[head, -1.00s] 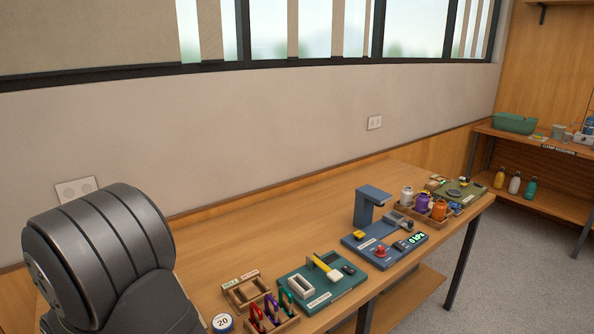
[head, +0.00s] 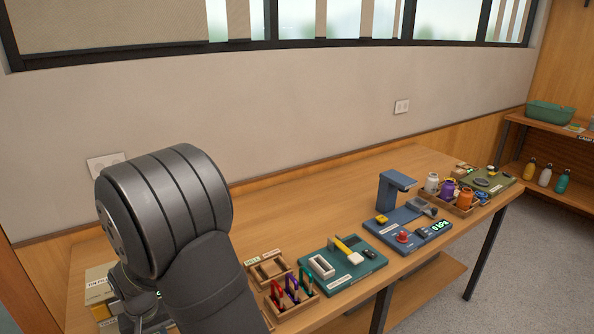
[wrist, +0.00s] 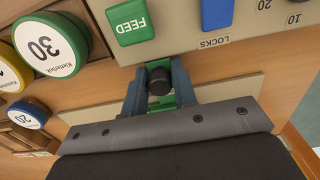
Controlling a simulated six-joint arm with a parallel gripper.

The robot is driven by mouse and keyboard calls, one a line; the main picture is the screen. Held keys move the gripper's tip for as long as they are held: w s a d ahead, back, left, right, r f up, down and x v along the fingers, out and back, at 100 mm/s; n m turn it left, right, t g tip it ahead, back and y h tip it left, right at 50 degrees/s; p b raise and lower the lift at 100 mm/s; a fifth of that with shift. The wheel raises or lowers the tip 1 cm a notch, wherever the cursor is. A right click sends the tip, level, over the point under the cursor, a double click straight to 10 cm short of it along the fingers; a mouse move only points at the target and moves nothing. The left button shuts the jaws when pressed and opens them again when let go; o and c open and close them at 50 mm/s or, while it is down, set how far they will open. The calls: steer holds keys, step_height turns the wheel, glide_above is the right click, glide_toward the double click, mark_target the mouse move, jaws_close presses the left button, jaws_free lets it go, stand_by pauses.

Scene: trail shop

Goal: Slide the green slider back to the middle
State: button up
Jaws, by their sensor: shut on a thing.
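In the wrist view, my gripper (wrist: 158,72) has its two blue-grey fingers on either side of a black knob. Green parts of the green slider (wrist: 157,101) show around and below the knob, between the fingers. The slider is at the edge of a beige panel with a green FEED block (wrist: 129,19) and a blue block (wrist: 217,12) near the word LOCKS. The slider's track and exact position along it are hidden by the fingers and wrist. In the head view my arm covers most of this spot.
In the head view, a wooden tray with carabiners (head: 290,296), a teal board (head: 345,262) and a blue press (head: 396,190) stand along the bench (head: 300,205). The bench's back strip is clear.

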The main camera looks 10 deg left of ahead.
steer(key=shift+w+d, duration=1.15)
steer(key=shift+w, duration=0.05)
steer(key=o, duration=0.8)
steer(key=shift+c, duration=0.2)
step_height(320, 180, up, 7)
steer(key=shift+f, duration=0.1)
steer(key=shift+f, duration=3.1)
